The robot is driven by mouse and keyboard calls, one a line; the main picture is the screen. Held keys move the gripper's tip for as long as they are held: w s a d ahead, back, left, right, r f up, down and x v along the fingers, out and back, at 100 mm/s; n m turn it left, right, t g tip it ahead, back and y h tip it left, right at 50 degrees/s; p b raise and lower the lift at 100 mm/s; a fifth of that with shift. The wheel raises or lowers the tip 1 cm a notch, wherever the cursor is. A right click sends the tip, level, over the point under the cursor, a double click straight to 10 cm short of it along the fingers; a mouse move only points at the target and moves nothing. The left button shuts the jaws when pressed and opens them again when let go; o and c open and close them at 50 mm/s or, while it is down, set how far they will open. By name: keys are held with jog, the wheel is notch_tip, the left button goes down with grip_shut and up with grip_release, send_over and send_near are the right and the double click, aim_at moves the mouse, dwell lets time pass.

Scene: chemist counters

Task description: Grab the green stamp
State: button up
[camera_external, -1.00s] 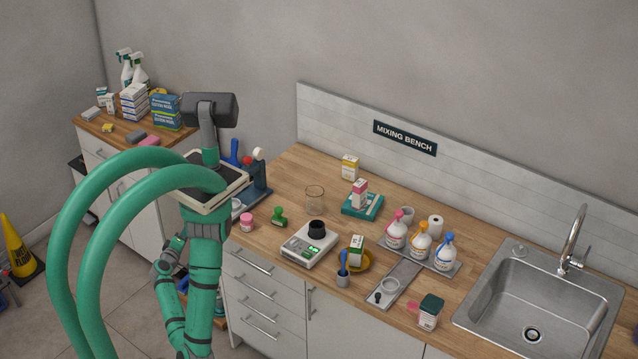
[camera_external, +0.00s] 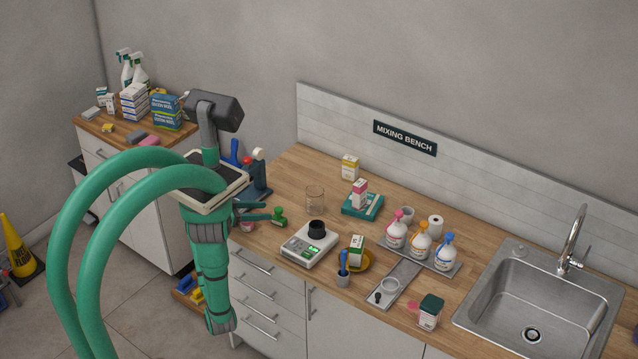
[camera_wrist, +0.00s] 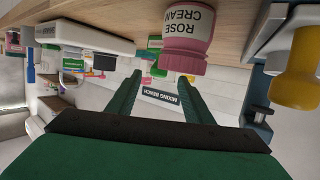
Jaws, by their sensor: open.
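The green stamp (camera_external: 279,216) stands on the wooden counter, left of the white scale, with its rounded handle up. My gripper (camera_external: 264,213) is open, low over the counter's left end, its green fingers pointing right towards the stamp. In the external view the fingertips reach close to the stamp; I cannot tell whether they touch it. In the upside-down wrist view my open fingers (camera_wrist: 160,76) hold nothing that I can make out. A small green patch there, near the pink jar, may be the stamp, but I cannot tell surely.
The pink Rose Cream jar (camera_wrist: 187,38) is close beside the fingers. The white scale (camera_external: 310,244) with a black cup stands right of the stamp. A glass beaker (camera_external: 314,198) is behind, and a dark blue stand (camera_external: 257,182) is behind my gripper.

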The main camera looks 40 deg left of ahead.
aim_at(279, 216)
jog(key=x, duration=0.5)
jog(key=shift+w+d+f, duration=0.2)
jog(key=shift+w+d, duration=0.05)
jog(key=shift+x, duration=2.65)
jog(key=shift+d+r, duration=0.1)
jog(key=shift+r, duration=0.1)
jog(key=c, duration=1.1)
